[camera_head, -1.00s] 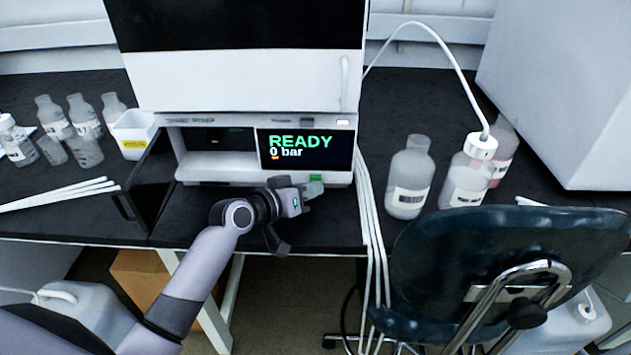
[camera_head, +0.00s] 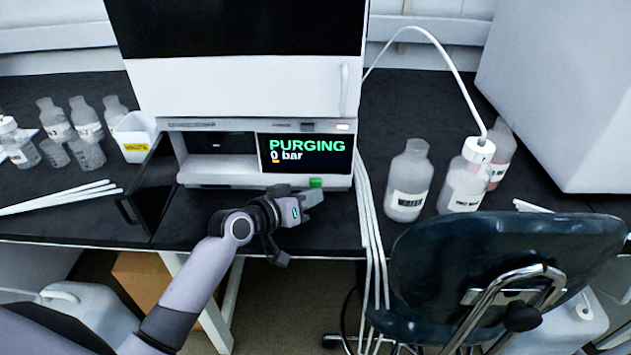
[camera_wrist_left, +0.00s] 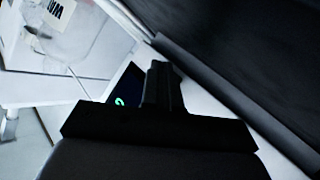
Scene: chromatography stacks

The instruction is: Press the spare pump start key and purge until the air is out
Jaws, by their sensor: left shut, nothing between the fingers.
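The spare pump (camera_head: 218,180) is the white unit under the tall white instrument. Its dark display (camera_head: 305,155) reads "PURGING" in green with "0 bar" below. The green start key (camera_head: 316,183) sits on the pump's lower front edge, under the display. My left gripper (camera_head: 312,199) is shut and empty, just in front of and below the key; I cannot tell whether it touches it. In the left wrist view the shut fingers (camera_wrist_left: 163,85) show dark, with a sliver of the display (camera_wrist_left: 124,95) beside them. My right gripper is not in view.
A bottle marked "WATER" (camera_head: 408,182) and a capped bottle with a tube (camera_head: 466,185) stand right of the pump. White tubes (camera_head: 371,230) hang over the bench edge. A dark chair (camera_head: 500,255) stands at front right. Several bottles and a white tub (camera_head: 134,138) stand at left.

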